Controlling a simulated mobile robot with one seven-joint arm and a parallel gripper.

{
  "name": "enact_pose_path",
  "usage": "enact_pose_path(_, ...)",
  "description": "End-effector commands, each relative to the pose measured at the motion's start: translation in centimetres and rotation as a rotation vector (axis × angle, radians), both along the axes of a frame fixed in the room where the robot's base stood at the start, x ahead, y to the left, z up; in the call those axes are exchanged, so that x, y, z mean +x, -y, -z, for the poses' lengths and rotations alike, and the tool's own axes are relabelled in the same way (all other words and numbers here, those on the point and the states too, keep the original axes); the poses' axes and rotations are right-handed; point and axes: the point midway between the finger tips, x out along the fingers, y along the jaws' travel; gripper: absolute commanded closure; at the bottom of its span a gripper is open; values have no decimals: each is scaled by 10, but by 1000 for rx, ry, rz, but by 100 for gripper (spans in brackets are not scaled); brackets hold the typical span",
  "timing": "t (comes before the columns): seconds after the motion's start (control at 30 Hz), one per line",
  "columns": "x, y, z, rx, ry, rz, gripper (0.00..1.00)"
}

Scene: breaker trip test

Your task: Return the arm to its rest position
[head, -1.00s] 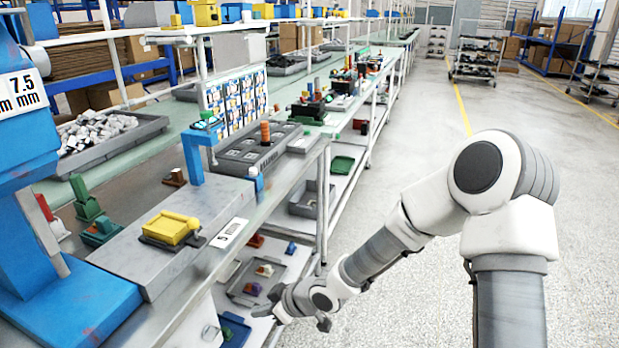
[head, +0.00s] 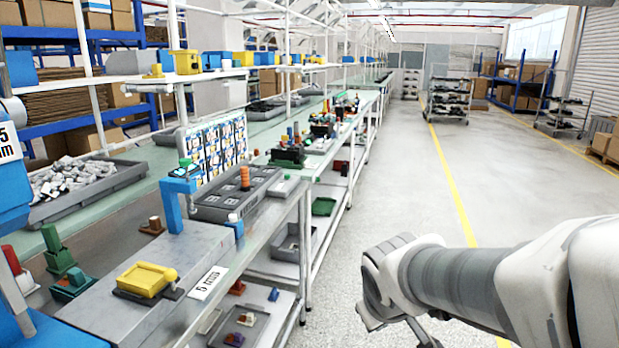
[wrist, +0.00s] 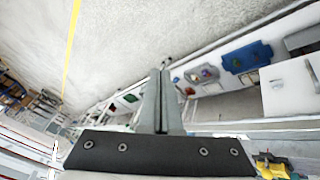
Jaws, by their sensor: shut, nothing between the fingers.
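My arm reaches in from the right edge of the head view, with its wrist hanging over the open floor to the right of the bench. My gripper (wrist: 160,72) shows in the wrist view with its two grey fingers together and nothing between them. In the head view only a small dark part of the hand shows near the bottom edge, so the fingertips cannot be made out there. My gripper touches nothing that I can see.
The workbench (head: 265,235) runs along the left, with a yellow block fixture (head: 147,279) on its grey box. Its lower shelf holds a grey tray (head: 262,318); a blue tray (wrist: 247,58) shows in the wrist view. The floor aisle (head: 400,185) is clear.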

Motion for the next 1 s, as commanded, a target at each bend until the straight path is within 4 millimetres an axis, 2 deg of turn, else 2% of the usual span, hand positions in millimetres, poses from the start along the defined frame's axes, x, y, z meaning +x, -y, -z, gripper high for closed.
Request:
enact_pose_path(0.03, -12, 6, -13, 16, 13, 45, 100)
enact_pose_path(0.2, -58, 21, -38, 102, 17, 187, 100)
enact_pose_path(0.53, -133, 22, -60, 315, 7, 339, 100)
enact_pose_path(0.57, -137, 21, -65, 329, 4, 344, 100)
enact_pose_path(0.6, -135, 21, -82, 321, 0, 342, 100)
enact_pose_path(1.0, -134, 22, -170, 316, 0, 341, 100)
